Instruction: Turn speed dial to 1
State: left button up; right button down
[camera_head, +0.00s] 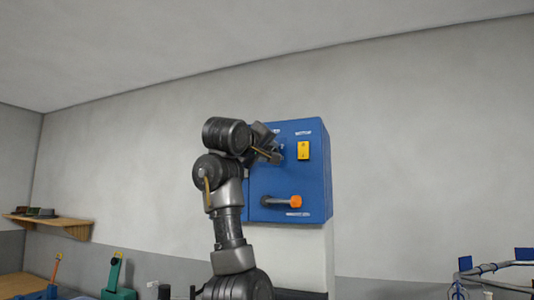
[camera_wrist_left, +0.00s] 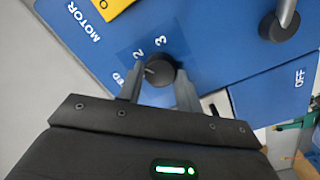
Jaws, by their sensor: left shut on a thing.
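The speed dial (camera_wrist_left: 158,70) is a small round black knob on the blue control panel. A short pale mark on its face points toward the left in the left wrist view, near the printed 2; the 3 is also visible, and I cannot see a 1. My left gripper (camera_wrist_left: 157,88) is shut on the dial, one finger on each side. In the head view the left gripper (camera_head: 273,157) is at the upper left of the panel face and the dial is hidden behind it. My right gripper is not in view.
The blue control box (camera_head: 318,180) carries a yellow switch (camera_head: 303,151) right of the gripper and a lever with an orange knob (camera_head: 295,201) below. A wooden shelf (camera_head: 75,228) is at far left. A blue-tabbed rail (camera_head: 490,268) stands at lower right.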

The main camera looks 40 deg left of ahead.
pick_arm(q)
jog(key=n+b, duration=0.1)
jog(key=n, duration=0.2)
jog(key=n+b, duration=0.2)
jog(key=n, duration=0.2)
jog(key=n+b, duration=0.1)
jog(key=n, duration=0.3)
jog(key=shift+f+t+y, duration=0.25)
jog(key=shift+t+y, duration=0.05)
jog(key=shift+y, duration=0.1)
dwell(0.3)
jog(key=o, duration=1)
jog(key=b+v, duration=0.7)
jog(key=v, duration=0.3)
jog(key=shift+s, duration=0.4)
